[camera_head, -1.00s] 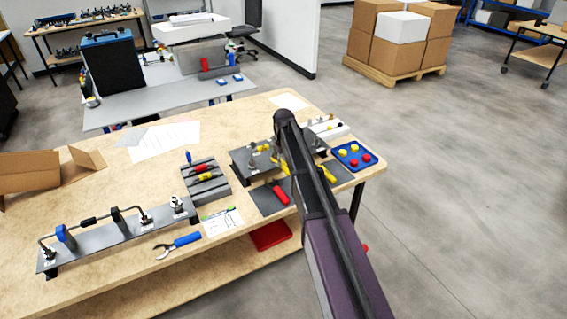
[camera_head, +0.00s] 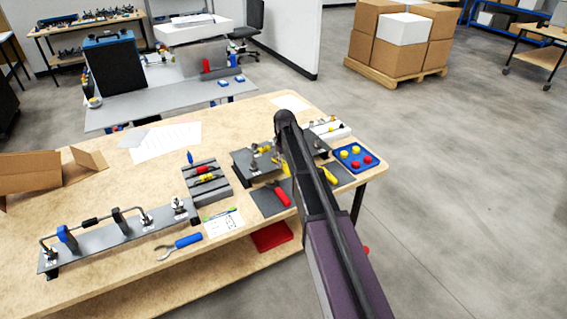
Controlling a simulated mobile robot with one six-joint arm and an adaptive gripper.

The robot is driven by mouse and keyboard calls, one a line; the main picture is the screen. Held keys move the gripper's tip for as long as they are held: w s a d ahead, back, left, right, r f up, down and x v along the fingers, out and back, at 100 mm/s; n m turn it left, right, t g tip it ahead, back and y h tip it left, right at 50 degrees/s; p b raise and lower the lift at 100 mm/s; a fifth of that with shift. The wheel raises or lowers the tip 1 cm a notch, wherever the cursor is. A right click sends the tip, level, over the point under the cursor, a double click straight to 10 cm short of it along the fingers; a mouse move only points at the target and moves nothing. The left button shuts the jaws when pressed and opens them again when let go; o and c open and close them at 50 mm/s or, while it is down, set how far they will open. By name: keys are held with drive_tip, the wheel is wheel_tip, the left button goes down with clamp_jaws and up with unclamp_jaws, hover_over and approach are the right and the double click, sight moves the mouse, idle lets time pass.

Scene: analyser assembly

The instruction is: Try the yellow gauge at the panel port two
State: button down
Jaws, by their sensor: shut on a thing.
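My gripper (camera_head: 281,152) is mostly hidden behind my dark arm, above the panel fixture. A small yellow piece (camera_head: 285,165), seemingly the yellow gauge, shows at the arm's left edge and stands nearly upright. It is held in the shut gripper. The grey panel fixture (camera_head: 241,164) carries metal fittings and a yellow part (camera_head: 264,150). My arm covers its middle, so I cannot tell which port is below the gauge or whether they touch.
A grey rack (camera_head: 217,191) holds red and yellow handled pieces. A red tool (camera_head: 281,196) and a yellow tool (camera_head: 328,175) lie on dark mats. A blue tray (camera_head: 343,152) with red and yellow caps is right.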

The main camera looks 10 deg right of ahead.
idle(0.3)
drive_tip(key=shift+s+d+r, duration=0.1)
drive_tip(key=shift+s+d, duration=0.15)
drive_tip(key=shift+s, duration=0.55)
drive_tip(key=shift+s+d+f, duration=0.1)
drive_tip(key=shift+s+d, duration=0.2)
drive_tip(key=shift+s, duration=0.5)
drive_tip(key=shift+s+d+r, duration=0.1)
drive_tip(key=shift+s+d, duration=0.15)
drive_tip(key=shift+s, duration=0.55)
drive_tip(key=shift+r, duration=0.1)
wheel_tip(320, 180, up, 10)
drive_tip(key=p, duration=1)
drive_tip(key=shift+d, duration=0.1)
